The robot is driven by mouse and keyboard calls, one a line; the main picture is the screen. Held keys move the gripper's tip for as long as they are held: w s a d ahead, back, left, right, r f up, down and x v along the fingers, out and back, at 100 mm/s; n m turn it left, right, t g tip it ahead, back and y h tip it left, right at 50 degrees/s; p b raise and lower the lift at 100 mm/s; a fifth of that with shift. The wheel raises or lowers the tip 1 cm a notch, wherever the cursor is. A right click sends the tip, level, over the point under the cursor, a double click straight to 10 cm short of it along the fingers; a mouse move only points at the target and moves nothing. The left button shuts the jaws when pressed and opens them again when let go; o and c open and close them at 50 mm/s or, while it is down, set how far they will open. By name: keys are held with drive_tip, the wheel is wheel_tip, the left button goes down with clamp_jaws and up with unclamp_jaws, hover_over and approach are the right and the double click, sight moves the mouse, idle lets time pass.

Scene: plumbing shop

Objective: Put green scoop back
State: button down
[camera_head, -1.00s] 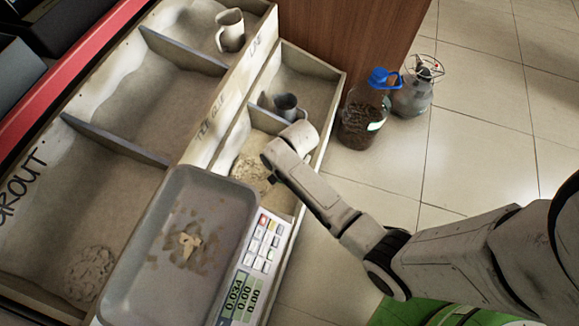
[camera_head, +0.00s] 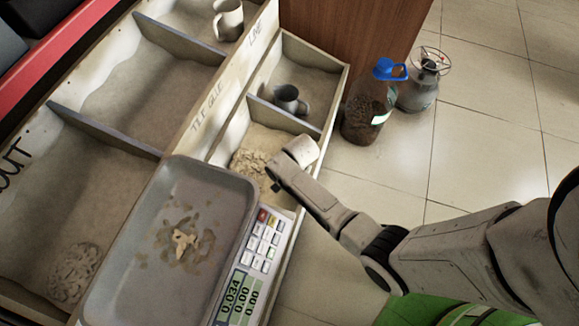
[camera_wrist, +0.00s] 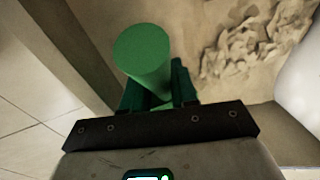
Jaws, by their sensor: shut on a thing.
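The green scoop (camera_wrist: 146,58) is between the two fingers of my gripper (camera_wrist: 160,90) in the wrist view. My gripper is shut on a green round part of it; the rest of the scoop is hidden. In the head view my gripper is at the near front compartment of the bin, and its fingers and the scoop are hidden behind my wrist.
A scale with a grey tray (camera_head: 112,290) stands at the left, with residue in it. A dark grey cup (camera_head: 287,97) lies in the compartment behind. A white jug (camera_head: 229,20) stands farther back. A blue-capped jar (camera_head: 366,112) and gas canister (camera_head: 420,90) stand on the floor.

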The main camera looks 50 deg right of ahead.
drive_tip(key=c, duration=0.9)
unclamp_jaws()
wheel_tip(320, 180, up, 12)
drive_tip(key=s+p, duration=0.2)
drive_tip(key=p, duration=0.4)
drive_tip(key=s+a+r+n, duration=0.1)
drive_tip(key=s+r+n, duration=0.3)
drive_tip(key=s+n, duration=0.1)
drive_tip(key=s+a+r+n, duration=0.2)
drive_tip(key=s+r+n, duration=0.3)
drive_tip(key=s+a+r+n+g, duration=0.1)
drive_tip(key=s+a+r+n, duration=0.1)
drive_tip(key=s+r+n, duration=0.2)
drive_tip(key=shift+s+r+n+b, duration=0.3)
drive_tip(key=shift+s+n, duration=0.2)
drive_tip(key=shift+s, duration=0.25)
